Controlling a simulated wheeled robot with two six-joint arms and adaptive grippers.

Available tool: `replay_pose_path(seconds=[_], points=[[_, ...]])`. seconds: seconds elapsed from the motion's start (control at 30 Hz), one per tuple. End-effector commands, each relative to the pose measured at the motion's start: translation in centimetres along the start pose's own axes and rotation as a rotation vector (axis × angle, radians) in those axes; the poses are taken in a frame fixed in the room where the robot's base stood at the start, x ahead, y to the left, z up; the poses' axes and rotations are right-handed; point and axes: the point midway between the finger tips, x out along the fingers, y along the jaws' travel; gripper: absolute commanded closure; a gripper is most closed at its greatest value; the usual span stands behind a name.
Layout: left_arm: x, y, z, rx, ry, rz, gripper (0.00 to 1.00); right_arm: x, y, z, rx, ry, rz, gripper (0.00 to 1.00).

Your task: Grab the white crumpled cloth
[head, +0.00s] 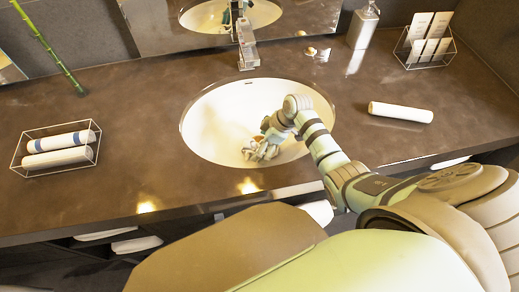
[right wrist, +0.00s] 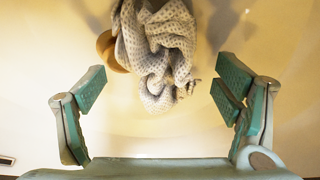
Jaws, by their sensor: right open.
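The white crumpled cloth (right wrist: 165,45) has small dark marks and lies bunched in the white sink basin (head: 215,125). In the right wrist view it sits at the top centre, just beyond my fingertips. My right gripper (right wrist: 162,85) is open, with one finger on each side and a gap between each finger and the cloth. In the head view my right gripper (head: 262,149) is inside the basin, and it largely hides the cloth. My left gripper is not in view.
A tan rounded object (right wrist: 110,50) lies against the cloth's left side. The faucet (head: 247,50) stands behind the basin. A rolled white towel (head: 400,112), a soap dispenser (head: 363,27) and a card rack (head: 430,47) are to the right. A wire basket (head: 57,148) holds rolls at left.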

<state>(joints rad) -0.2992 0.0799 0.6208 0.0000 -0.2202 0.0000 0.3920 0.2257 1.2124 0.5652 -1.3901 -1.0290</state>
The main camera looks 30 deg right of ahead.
Motion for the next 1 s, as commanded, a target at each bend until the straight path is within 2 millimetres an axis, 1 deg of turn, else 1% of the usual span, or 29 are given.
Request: replay_pose_path(seconds=[0.13,0.17,0.2,0.47,0.5,0.73,0.8,0.83,0.93,1.0], points=[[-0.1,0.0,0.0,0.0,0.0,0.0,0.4,-0.1,0.0,0.0,0.0,0.001,0.001,0.16],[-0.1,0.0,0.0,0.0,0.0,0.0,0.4,-0.1,0.0,0.0,0.0,0.001,0.001,0.18],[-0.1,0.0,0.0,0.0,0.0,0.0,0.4,-0.1,0.0,0.0,0.0,0.001,0.001,0.24],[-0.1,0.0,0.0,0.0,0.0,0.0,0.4,-0.1,0.0,0.0,0.0,0.001,0.001,0.66],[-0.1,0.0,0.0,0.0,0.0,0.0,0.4,-0.1,0.0,0.0,0.0,0.001,0.001,0.68],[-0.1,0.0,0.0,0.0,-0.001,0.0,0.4,-0.2,0.1,-0.1,0.0,0.001,0.001,0.68],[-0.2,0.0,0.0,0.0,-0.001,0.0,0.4,-0.5,0.1,-0.2,0.0,0.001,0.001,0.78],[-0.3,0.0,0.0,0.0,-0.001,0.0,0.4,-0.7,0.1,-0.3,0.0,0.002,0.002,0.78],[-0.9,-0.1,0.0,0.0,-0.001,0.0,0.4,-2.0,0.1,-0.9,-0.001,0.002,0.003,0.78],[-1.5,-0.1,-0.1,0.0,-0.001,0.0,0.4,-3.6,0.1,-1.6,-0.002,0.003,0.004,0.78]])
